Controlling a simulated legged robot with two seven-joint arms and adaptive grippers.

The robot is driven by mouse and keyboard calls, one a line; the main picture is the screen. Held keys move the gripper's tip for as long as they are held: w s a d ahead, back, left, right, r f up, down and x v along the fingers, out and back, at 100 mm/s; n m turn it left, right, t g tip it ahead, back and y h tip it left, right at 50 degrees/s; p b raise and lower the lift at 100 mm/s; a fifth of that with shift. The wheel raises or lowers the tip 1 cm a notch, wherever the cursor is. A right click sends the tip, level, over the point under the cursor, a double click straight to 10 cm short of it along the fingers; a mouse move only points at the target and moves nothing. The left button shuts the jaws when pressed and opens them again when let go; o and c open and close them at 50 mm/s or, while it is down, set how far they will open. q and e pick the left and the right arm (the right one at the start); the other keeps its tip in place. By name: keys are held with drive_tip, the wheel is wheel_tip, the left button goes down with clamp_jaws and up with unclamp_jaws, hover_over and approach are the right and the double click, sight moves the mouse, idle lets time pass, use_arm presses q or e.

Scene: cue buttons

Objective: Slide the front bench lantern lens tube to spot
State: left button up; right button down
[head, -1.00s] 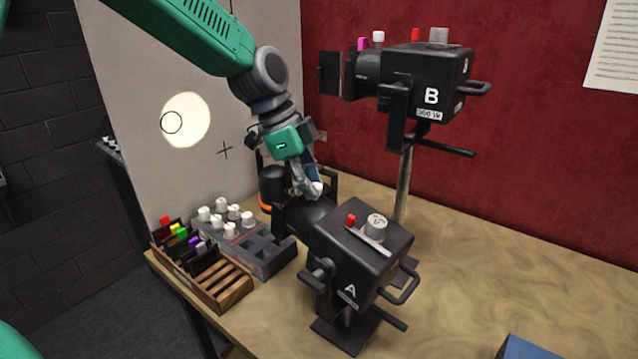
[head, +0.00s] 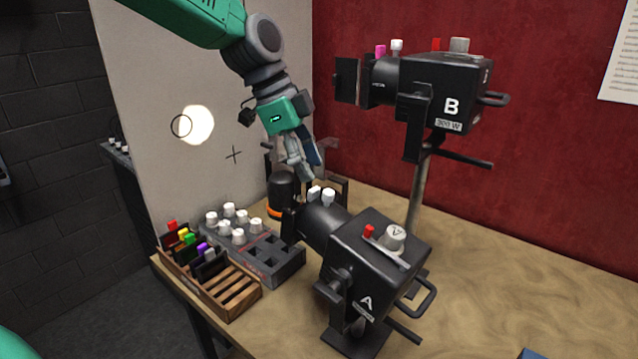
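The front bench lantern A (head: 385,262) is a black box low on the table with a black lens tube (head: 322,224) at its left front. Two white knobs (head: 321,195) stand on top of the tube. My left gripper (head: 309,173) hangs just above and behind these knobs, with a small gap visible. Its fingers overlap in this view, so their opening is unclear. A bright white light spot (head: 200,124) lies on the pale board (head: 235,115), overlapping a thin black ring at its left. My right gripper is not in view.
Lantern B (head: 445,88) stands on a post behind, right of my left arm. A wooden rack (head: 215,292) of coloured-tab slides and a grey block (head: 290,268) with white knobs stand left of lantern A. A dark cylinder (head: 284,187) stands behind the tube.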

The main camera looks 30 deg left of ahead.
use_arm(q)
wheel_tip(320, 180, up, 6)
drive_tip(key=s, duration=0.1)
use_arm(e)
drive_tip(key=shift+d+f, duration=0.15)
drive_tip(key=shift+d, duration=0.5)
